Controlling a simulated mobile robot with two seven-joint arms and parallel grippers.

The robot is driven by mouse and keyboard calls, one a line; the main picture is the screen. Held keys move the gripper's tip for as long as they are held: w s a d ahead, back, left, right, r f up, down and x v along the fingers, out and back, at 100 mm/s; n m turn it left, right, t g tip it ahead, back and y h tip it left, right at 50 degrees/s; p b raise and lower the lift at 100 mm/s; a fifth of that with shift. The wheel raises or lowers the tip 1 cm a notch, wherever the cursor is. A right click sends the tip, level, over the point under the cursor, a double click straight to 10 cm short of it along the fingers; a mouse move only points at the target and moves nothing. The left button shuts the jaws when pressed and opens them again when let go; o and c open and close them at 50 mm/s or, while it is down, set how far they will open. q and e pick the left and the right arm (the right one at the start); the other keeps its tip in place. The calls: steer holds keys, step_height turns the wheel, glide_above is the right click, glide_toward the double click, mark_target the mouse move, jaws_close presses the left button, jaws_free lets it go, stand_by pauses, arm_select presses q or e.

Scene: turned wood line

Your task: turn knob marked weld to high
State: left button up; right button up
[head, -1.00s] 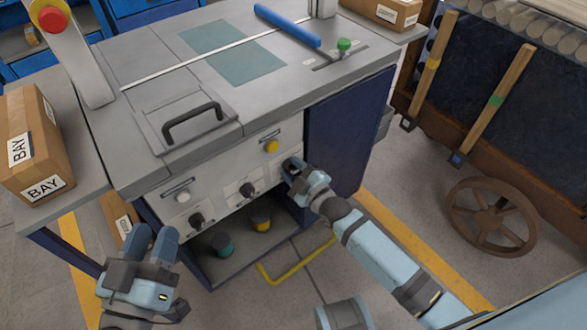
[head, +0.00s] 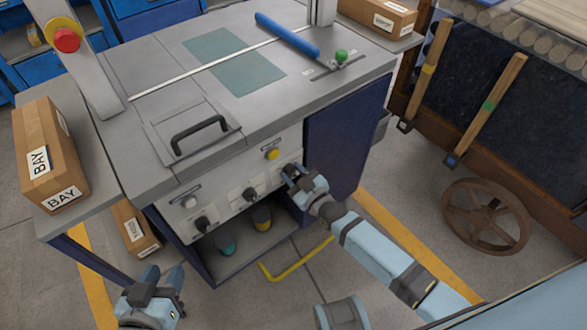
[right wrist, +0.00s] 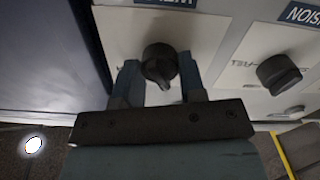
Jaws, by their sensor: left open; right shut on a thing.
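The dark knob (right wrist: 160,62) at the right end of the machine's front panel is between my right gripper's fingers in the right wrist view. Its pointer end faces down in that picture. The blue label above it (right wrist: 160,3) is upside down and cut off, so I cannot read it surely. My right gripper (head: 293,172) is shut on this knob; in the head view it largely hides the knob. My left gripper (head: 162,277) is open and empty, low at the left in front of the machine, away from the panel.
Two more dark knobs, the middle one (head: 250,194) and the left one (head: 202,223), sit on the panel. A yellow button (head: 272,154) and a white button (head: 189,201) are above. A yellow floor bar (head: 297,262) and a cardboard box (head: 50,155) are near.

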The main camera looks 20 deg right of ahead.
steer(key=shift+r+m+p, duration=0.1)
steer(key=shift+m+p, duration=0.3)
steer(key=shift+m, duration=0.5)
steer(key=m+p, duration=0.1)
steer(key=m, duration=0.2)
steer(key=shift+m, duration=0.4)
steer(key=m, duration=0.9)
steer(key=shift+d+f+m, duration=0.1)
steer(key=shift+f+m, duration=0.1)
steer(key=shift+m, duration=0.1)
steer(key=shift+m+b, duration=0.3)
steer(key=shift+m, duration=0.5)
arm_select(q)
steer(key=shift+s+a+f+g+y, duration=0.3)
steer(key=shift+s+a+f+g, duration=0.15)
steer(key=shift+f, duration=0.15)
arm_select(e)
steer(key=shift+m, duration=0.3)
arm_select(q)
steer(key=shift+f, duration=0.15)
